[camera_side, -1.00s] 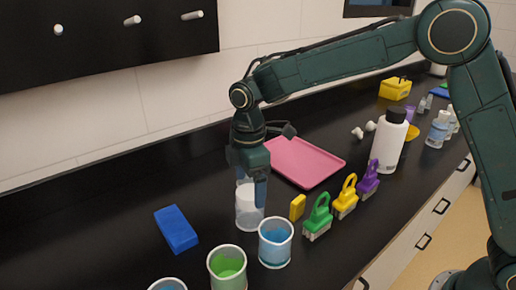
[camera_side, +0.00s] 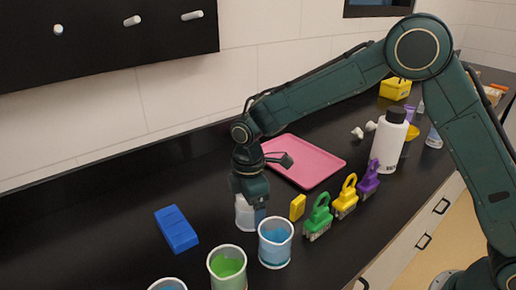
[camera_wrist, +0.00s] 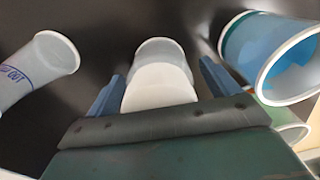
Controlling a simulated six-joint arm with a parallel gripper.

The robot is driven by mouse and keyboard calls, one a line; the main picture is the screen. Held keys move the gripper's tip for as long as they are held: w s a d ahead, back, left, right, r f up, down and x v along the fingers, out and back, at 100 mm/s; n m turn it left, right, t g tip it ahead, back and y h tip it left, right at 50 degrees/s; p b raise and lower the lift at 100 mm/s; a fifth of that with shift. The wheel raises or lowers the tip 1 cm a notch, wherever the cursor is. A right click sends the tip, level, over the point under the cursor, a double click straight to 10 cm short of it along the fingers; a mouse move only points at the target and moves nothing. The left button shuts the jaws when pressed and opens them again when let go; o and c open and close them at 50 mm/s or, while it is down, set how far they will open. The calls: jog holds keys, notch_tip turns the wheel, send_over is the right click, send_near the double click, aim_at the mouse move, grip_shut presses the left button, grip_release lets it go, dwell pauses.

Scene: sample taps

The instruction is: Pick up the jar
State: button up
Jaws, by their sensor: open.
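The jar (camera_side: 244,213) is a pale, translucent vessel with white contents, standing upright on the black bench. My gripper (camera_side: 252,208) points down over it in the side view and hides its upper part. In the wrist view the jar (camera_wrist: 160,82) sits between the two blue fingers of my gripper (camera_wrist: 162,88). The fingers are open on either side of it, and a gap shows at the right finger. I cannot tell whether the left finger touches it.
A cup of blue liquid (camera_side: 275,244) stands close right of the jar, with a green cup (camera_side: 227,266) in front. A blue block (camera_side: 176,229) lies to the left. Brushes (camera_side: 317,219), a pink tray (camera_side: 305,160) and a white bottle (camera_side: 389,142) are to the right.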

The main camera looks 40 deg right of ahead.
jog(key=shift+f, duration=0.5)
jog(key=shift+c, duration=0.4)
jog(key=c, duration=1)
